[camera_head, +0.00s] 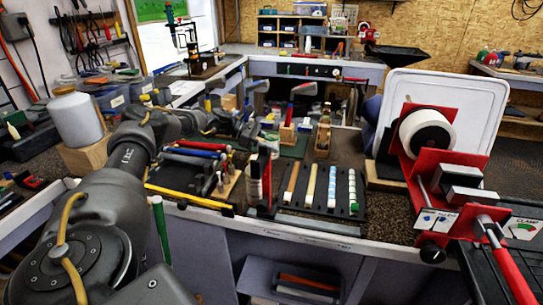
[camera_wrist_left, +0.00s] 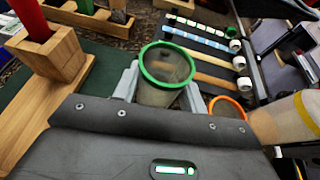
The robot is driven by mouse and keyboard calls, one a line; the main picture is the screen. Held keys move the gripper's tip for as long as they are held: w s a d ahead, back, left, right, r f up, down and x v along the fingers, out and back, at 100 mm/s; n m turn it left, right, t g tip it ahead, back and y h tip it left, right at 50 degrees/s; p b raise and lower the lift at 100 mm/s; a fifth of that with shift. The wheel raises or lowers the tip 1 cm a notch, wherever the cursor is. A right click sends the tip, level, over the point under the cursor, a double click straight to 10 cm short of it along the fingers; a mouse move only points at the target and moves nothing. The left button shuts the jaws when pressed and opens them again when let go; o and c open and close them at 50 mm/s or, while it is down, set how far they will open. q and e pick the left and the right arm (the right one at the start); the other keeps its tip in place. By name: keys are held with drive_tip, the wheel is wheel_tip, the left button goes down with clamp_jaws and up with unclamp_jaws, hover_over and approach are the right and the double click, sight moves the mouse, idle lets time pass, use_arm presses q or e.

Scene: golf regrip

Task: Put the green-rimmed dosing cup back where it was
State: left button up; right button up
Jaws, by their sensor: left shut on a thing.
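The green-rimmed dosing cup (camera_wrist_left: 167,66) shows in the left wrist view, a clear cup with a thick green ring at its mouth. My left gripper (camera_wrist_left: 163,92) is shut on it, with one grey finger on each side. In the head view my left arm reaches in from the left over the bench, and its gripper (camera_head: 215,120) is small among the clutter. I cannot make out the cup there. An orange-rimmed cup (camera_wrist_left: 227,106) stands just right of the gripper in the wrist view. The base of the held cup is hidden. My right gripper is not in view.
A rack of several grips (camera_head: 320,190) lies at the bench front. The red clamp station (camera_head: 400,150) fills the right. A wooden holder (camera_wrist_left: 40,75) stands left in the wrist view, near a green mat.

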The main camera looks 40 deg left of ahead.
use_arm(q)
drive_tip(key=shift+f, duration=0.25)
wheel_tip(320, 180, down, 3)
drive_tip(key=shift+f, duration=0.1)
drive_tip(key=shift+s+d+f, duration=0.15)
drive_tip(key=shift+d+f, duration=0.05)
drive_tip(key=shift+f, duration=0.1)
drive_tip(key=o, duration=1)
drive_tip(key=shift+a+f, duration=0.1)
drive_tip(key=shift+f, duration=0.05)
drive_tip(key=shift+f, duration=0.15)
drive_tip(key=shift+f+b, duration=0.25)
drive_tip(key=shift+b, duration=0.35)
drive_tip(key=v, duration=0.5)
drive_tip(key=r+v, duration=0.1)
drive_tip(key=v, duration=0.5)
